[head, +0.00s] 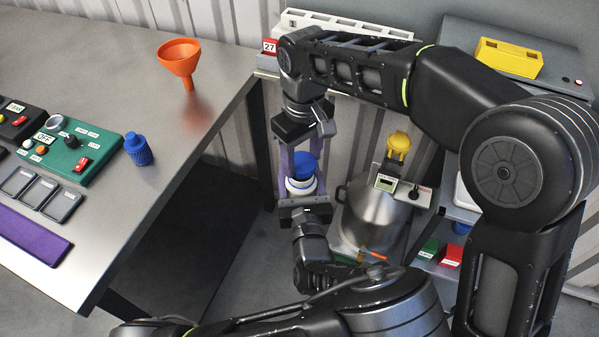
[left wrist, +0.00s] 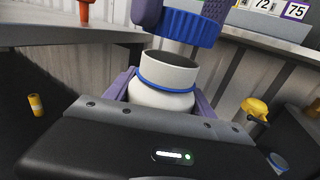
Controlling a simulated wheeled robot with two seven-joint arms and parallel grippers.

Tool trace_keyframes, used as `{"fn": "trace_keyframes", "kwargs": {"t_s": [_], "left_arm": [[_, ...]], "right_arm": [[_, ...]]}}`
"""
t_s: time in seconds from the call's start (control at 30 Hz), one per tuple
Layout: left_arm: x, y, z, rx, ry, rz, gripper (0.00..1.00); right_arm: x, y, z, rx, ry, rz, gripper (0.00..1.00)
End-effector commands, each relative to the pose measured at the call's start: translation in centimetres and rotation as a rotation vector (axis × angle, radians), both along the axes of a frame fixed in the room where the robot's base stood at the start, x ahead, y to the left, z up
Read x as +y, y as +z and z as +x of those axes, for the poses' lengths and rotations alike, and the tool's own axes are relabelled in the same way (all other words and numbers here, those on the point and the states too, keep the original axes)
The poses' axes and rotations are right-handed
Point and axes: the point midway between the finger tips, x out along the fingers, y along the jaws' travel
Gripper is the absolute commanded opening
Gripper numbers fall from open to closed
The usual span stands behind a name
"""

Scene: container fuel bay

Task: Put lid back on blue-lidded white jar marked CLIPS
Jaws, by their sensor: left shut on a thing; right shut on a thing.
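The white jar (head: 301,187) is upright in my left gripper (head: 301,184), which is shut around its sides and comes up from below. In the left wrist view the jar (left wrist: 163,84) has an open mouth and a blue ring below its neck. The blue lid (head: 304,163) is in my right gripper (head: 303,166), which points down from above and is shut on it. In the left wrist view the ribbed lid (left wrist: 188,26) hangs above the jar's mouth, apart from it and a little to the right. No CLIPS marking is readable.
A metal table (head: 175,150) at left bears an orange funnel (head: 180,58), a blue ribbed bottle (head: 139,150) and a green control panel (head: 85,155). A steel pot (head: 372,220) with a yellow-topped fitting stands right of the jar. A shelf unit (head: 455,215) is farther right.

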Motion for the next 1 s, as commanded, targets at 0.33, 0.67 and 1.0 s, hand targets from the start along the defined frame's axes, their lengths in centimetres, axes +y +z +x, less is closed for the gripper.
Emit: {"fn": "trace_keyframes", "kwargs": {"t_s": [0.33,0.67,1.0], "left_arm": [[0.0,0.05,0.01,-0.001,0.0,0.0,0.0],[0.0,0.05,0.01,-0.001,0.0,0.0,0.0],[0.0,0.05,0.01,-0.001,0.0,0.0,0.0]], "right_arm": [[0.01,0.05,-0.07,0.0,0.0,-0.001,0.17],[0.01,0.05,-0.07,0.0,0.0,-0.001,0.17],[0.01,-0.7,-0.08,0.0,0.001,-0.001,0.17]]}}
